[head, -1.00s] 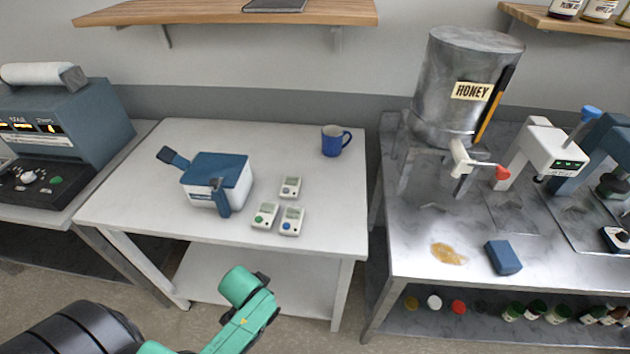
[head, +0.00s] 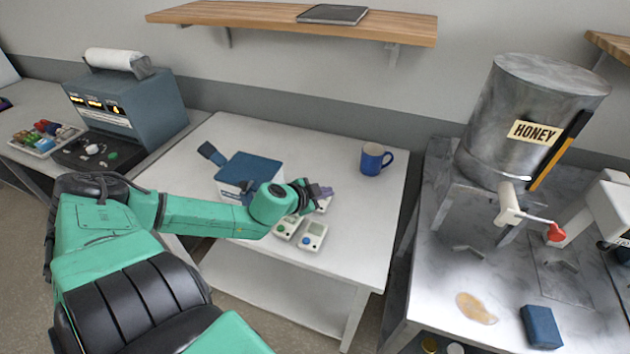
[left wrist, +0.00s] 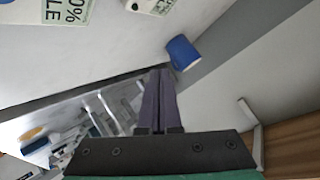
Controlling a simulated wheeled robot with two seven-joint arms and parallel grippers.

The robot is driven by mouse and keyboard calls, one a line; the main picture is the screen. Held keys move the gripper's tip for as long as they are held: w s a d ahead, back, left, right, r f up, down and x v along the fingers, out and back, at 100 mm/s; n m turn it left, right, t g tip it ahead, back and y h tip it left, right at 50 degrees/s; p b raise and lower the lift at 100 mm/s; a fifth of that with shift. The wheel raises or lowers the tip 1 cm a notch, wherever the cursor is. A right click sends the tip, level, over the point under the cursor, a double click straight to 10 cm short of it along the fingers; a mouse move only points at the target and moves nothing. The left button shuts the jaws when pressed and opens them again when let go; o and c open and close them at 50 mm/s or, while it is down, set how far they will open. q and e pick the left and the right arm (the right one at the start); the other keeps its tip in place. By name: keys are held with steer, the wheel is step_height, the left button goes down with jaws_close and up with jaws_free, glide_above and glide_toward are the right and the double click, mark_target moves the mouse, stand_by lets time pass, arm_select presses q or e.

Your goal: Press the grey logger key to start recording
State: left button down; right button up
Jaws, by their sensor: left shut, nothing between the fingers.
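Several small white devices are on the white table in the head view. One with a green key (head: 287,226) and one with a blue key (head: 313,236) stand side by side. The third device (head: 324,204) sits behind them, mostly hidden by my left gripper (head: 322,192), so I cannot make out its key. The left gripper is shut and empty, right over or beside this third device; I cannot tell if it touches. In the left wrist view its purple fingers (left wrist: 158,98) are together. A pale device edge (left wrist: 150,5) shows at the top there. My right gripper is not in view.
A blue-and-white box with a handle (head: 252,168) stands left of the devices, partly behind my arm. A blue mug (head: 374,159) is at the table's back right. A wooden shelf (head: 300,22) hangs above. The honey tank (head: 520,115) stands on the right bench.

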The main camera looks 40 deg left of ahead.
arm_select(q)
steer(key=a+r+m+g, duration=0.2)
steer(key=a+r, duration=0.1)
steer(key=a, duration=0.2)
steer(key=shift+a+r+h, duration=0.3)
steer(key=shift+a, duration=0.1)
steer(key=shift+w+f, duration=0.1)
steer(key=shift+w, duration=0.1)
step_height(320, 180, down, 9)
steer(key=b, duration=0.8)
stand_by(1.1)
steer(key=shift+f+b, duration=0.25)
steer(key=shift+b, duration=0.3)
